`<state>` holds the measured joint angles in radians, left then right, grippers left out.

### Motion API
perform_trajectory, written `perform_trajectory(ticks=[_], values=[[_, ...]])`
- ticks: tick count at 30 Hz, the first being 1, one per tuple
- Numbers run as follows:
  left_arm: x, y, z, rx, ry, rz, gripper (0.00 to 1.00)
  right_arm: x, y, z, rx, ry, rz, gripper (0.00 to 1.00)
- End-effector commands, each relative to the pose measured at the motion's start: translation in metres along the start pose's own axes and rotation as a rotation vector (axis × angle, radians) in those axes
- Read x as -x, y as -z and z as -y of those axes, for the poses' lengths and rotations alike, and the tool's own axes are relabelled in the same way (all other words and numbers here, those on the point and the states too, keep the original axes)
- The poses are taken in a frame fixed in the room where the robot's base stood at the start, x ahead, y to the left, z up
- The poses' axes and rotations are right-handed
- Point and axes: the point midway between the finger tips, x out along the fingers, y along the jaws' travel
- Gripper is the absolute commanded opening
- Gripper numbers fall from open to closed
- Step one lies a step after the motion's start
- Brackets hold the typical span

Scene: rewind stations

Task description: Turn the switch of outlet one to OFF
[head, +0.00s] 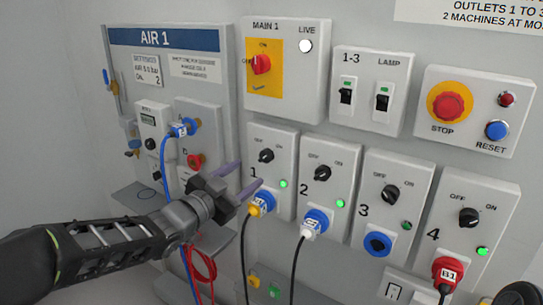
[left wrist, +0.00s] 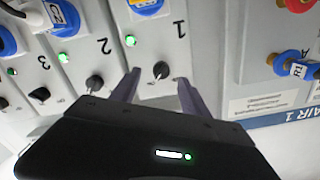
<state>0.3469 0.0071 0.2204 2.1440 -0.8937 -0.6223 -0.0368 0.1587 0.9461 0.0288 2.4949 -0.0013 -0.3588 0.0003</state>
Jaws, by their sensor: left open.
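Outlet one's switch is a small black knob (head: 266,155) on the white panel marked 1 (head: 285,150), with OFF and ON printed above it. Its exact pointer direction is too small to tell. The green lamp (head: 283,184) below it is lit. A plug with a yellow part (head: 262,204) sits in its blue socket. My left gripper (head: 249,173) is open and empty, with its fingertips in front of this panel, below and left of the knob in the head view. In the left wrist view, the knob (left wrist: 160,69) shows between the open fingertips (left wrist: 158,77). My right gripper is not seen.
Outlet switches two (head: 322,173), three (head: 390,194) and four (head: 468,217) stand to the right. The MAIN 1 switch (head: 262,64) is above. The AIR 1 panel (head: 207,85), with blue and red hoses, is at left. Cables hang below.

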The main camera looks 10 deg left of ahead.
Motion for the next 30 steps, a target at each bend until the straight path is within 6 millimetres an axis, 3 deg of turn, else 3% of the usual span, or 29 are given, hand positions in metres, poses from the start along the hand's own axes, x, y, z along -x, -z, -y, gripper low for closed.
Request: perform_trajectory(ticks=[3,14,30], values=[[0.003,0.01,0.005,-0.03,0.005,-0.017,0.54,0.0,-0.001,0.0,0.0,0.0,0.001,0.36],[-0.002,0.009,0.004,-0.024,0.003,-0.014,0.54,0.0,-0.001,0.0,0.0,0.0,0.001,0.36],[-0.071,0.01,0.004,-0.023,0.002,-0.015,0.54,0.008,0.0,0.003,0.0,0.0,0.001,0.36]])
